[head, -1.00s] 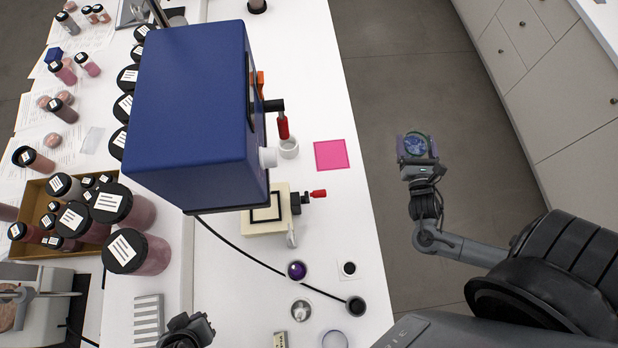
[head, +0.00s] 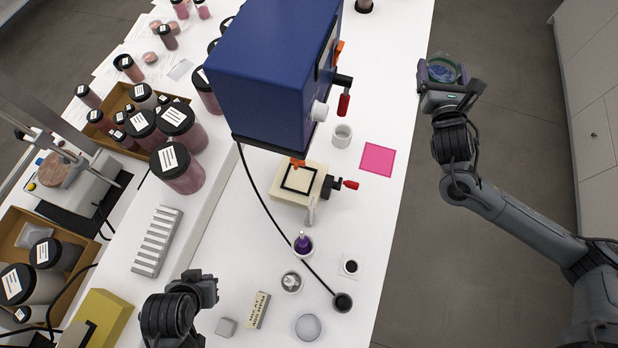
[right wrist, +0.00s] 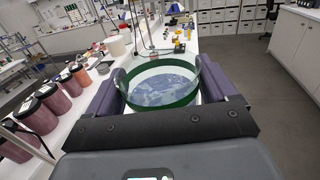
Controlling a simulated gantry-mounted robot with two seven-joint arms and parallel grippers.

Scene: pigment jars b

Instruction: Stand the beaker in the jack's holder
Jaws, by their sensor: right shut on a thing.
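The glass beaker (head: 443,69) is held in my right gripper (head: 450,77), out over the floor just right of the table's edge. In the right wrist view the beaker (right wrist: 160,98) shows a green band and a bluish bottom, between the two purple finger pads of the right gripper (right wrist: 163,90). The cream jack (head: 286,193) stands on the table below the blue box, with a red-ended knob on its right. A black square frame, seemingly the holder (head: 299,190), lies on its top and looks empty. My left gripper (head: 208,288) is above the table's near left; its fingers are unclear.
The blue box (head: 270,75) overhangs close behind the jack. A white cup (head: 342,135) and a pink square (head: 377,160) lie right of it. A purple-filled vessel (head: 302,244) and small dishes stand in front. Jars (head: 182,168) crowd the left.

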